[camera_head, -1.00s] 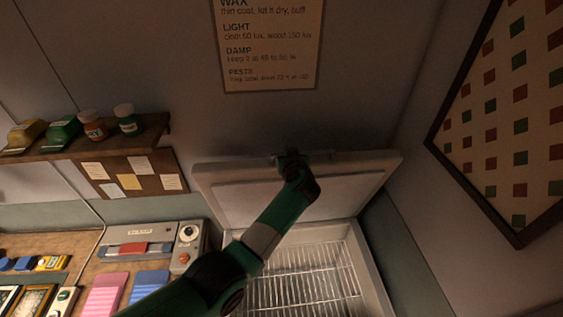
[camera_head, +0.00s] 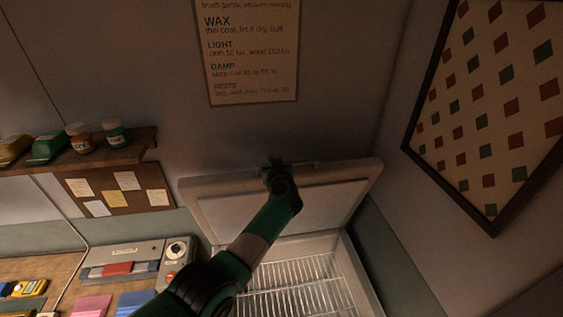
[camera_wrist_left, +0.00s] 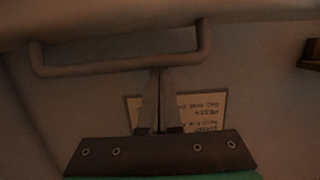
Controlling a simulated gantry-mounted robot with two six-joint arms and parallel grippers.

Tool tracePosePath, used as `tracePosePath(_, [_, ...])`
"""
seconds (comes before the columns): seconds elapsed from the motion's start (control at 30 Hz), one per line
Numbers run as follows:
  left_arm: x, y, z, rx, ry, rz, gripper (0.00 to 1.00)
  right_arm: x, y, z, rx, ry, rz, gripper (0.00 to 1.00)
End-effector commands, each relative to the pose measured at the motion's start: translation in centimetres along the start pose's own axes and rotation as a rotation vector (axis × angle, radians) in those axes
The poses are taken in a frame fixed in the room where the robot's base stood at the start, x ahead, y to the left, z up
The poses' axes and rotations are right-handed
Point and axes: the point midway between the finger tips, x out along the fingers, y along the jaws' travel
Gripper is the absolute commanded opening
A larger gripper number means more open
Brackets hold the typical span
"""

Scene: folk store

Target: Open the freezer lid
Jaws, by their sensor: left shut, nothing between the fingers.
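The white freezer lid (camera_head: 320,204) stands raised, tilted up toward the back wall, with its inner face toward me. The open freezer (camera_head: 352,262) below it shows a wire basket (camera_head: 290,285). My left gripper (camera_head: 275,160) is at the lid's upper edge, near its middle. In the left wrist view the lid's bar handle (camera_wrist_left: 120,70) runs across the top. The shut, empty fingers (camera_wrist_left: 159,72) point at the bar and their tips reach it or nearly so; I cannot tell if they touch. My right gripper is not in view.
A counter with a grey device (camera_head: 122,262) and pink and blue blocks stands left of the freezer. A shelf (camera_head: 120,150) with jars and a note board (camera_head: 118,190) hang above it. A poster (camera_head: 250,60) is on the back wall, a framed pattern (camera_head: 490,110) at right.

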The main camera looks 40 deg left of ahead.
Motion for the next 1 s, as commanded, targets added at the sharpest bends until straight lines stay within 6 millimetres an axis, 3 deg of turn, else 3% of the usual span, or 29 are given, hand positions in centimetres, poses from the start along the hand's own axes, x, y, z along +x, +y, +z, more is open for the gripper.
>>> tracePosePath(0.07, [1.1, -1.5, -1.4, -0.003, 0.001, -0.020, 0.00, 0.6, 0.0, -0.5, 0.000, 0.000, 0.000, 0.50])
tracePosePath(0.3, [-1.7, -1.1, -1.9, -0.004, 0.001, -0.013, 0.00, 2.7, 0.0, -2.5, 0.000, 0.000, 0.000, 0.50])
tracePosePath(0.7, [-7.9, -0.9, -2.6, -0.004, 0.003, -0.012, 0.00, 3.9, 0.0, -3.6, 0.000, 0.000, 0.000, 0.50])
tracePosePath(1.0, [-8.9, -1.0, -2.7, -0.003, 0.002, -0.015, 0.00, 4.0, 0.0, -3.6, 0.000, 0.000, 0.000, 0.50])
